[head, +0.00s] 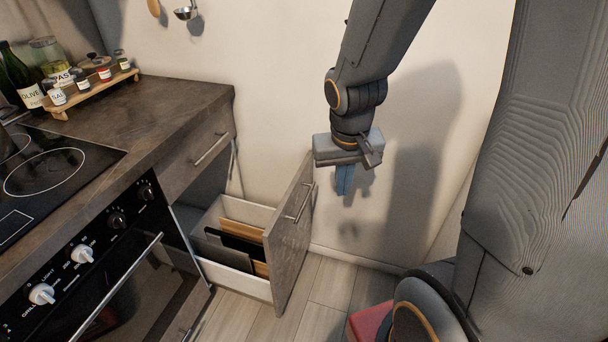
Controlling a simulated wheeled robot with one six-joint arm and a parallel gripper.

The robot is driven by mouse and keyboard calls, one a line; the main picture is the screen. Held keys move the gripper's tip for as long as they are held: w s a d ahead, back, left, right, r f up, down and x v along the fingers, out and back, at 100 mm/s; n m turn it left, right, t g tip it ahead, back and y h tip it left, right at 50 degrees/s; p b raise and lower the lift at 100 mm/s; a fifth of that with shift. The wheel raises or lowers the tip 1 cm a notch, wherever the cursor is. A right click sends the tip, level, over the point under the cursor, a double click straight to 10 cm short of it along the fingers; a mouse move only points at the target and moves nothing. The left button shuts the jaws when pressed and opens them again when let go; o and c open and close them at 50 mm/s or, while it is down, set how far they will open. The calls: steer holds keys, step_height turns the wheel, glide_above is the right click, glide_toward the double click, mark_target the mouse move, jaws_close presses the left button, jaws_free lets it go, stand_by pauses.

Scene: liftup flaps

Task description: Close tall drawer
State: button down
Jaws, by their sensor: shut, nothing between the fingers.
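The tall drawer (291,240) is pulled out from the cabinet under the counter, at the lower middle of the head view. It has a grey wood-look front, a metal bar handle (301,203) and white inner walls. Dark and wooden boards (240,240) stand inside it. My gripper (345,181) is in front of the drawer, to the right of its front panel and higher in the picture. Its blue fingers point down, are shut and hold nothing. It looks apart from the drawer front.
A shallow closed drawer (205,152) sits above the tall one. The oven (120,285) with its handle and knobs is to the left. The dark countertop (160,110) carries a wooden rack of jars (90,88). A wall is behind; a red object (370,322) lies low by my arm.

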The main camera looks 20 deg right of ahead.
steer(key=w+d+f+m+t+b, duration=0.2)
steer(key=w+d+f+t, duration=0.15)
steer(key=w+f, duration=0.4)
steer(key=m+t+y+b, duration=0.2)
steer(key=y+b, duration=0.1)
steer(key=b, duration=0.1)
glide_toward(301, 183)
steer(key=f, duration=0.1)
steer(key=w+f, duration=0.2)
steer(key=shift+d+f, duration=0.2)
steer(key=shift+d, duration=0.05)
steer(key=shift+w+a, duration=0.45)
steer(key=shift+a, duration=0.05)
